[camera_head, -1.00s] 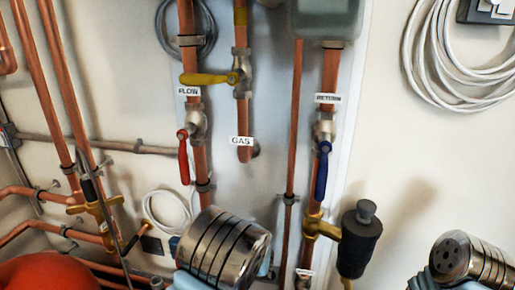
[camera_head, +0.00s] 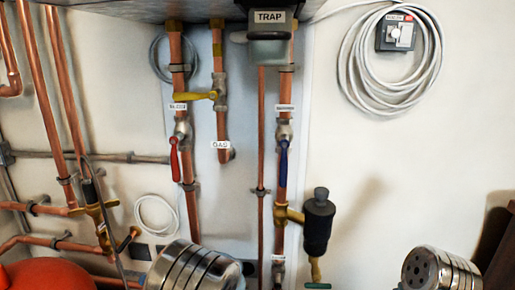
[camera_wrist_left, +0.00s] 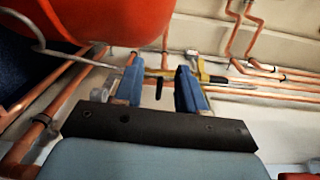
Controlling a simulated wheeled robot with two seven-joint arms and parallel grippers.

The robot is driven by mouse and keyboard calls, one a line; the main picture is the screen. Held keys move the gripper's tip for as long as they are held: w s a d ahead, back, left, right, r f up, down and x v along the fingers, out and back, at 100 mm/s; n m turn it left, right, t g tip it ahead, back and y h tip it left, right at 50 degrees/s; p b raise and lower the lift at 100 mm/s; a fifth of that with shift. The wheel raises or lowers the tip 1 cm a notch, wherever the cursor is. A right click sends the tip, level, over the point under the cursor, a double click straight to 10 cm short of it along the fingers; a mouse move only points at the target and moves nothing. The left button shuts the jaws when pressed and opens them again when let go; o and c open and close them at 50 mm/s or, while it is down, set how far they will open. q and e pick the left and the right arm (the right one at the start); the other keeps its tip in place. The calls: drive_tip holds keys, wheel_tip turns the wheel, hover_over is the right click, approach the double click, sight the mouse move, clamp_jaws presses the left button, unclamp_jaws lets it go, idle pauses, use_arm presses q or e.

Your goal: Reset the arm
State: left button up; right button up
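My left gripper (camera_wrist_left: 157,76) shows in the left wrist view with its two blue fingers apart and nothing between them. Copper pipes and a yellow part lie beyond the fingers; I cannot tell how far away they are. In the head view, only metal arm links of mine show, at the bottom middle and bottom right. Both grippers are outside that view, and my right gripper is not seen at all.
Wall pipes carry a yellow lever (camera_head: 196,96), a red lever (camera_head: 175,160) and a blue lever (camera_head: 283,160). A black cylinder (camera_head: 318,225) juts out at right. A red rounded vessel (camera_head: 45,275) is low left. A cable coil (camera_head: 355,85) hangs upper right.

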use_arm(q)
drive_tip(key=s+d+f+m+g+h+p, duration=0.1)
drive_tip(key=s+f+g+h, duration=0.2)
drive_tip(key=s+f+h, duration=0.5)
drive_tip(key=s+f+m+g+h+p, duration=0.1)
drive_tip(key=s+f+g+h, duration=0.3)
drive_tip(key=f, duration=0.9)
drive_tip(key=s+d+f+n+t+h+p, duration=0.1)
drive_tip(key=s+d+f+n+t+h, duration=0.1)
drive_tip(key=d+h, duration=0.3)
drive_tip(key=s+d+f+n+t+h+p, duration=0.2)
drive_tip(key=s+d+n+t+h, duration=0.1)
drive_tip(key=d, duration=0.5)
drive_tip(key=shift+s+d+n+t+h, duration=0.25)
drive_tip(key=shift+t+h, duration=0.35)
drive_tip(key=shift+h, duration=0.3)
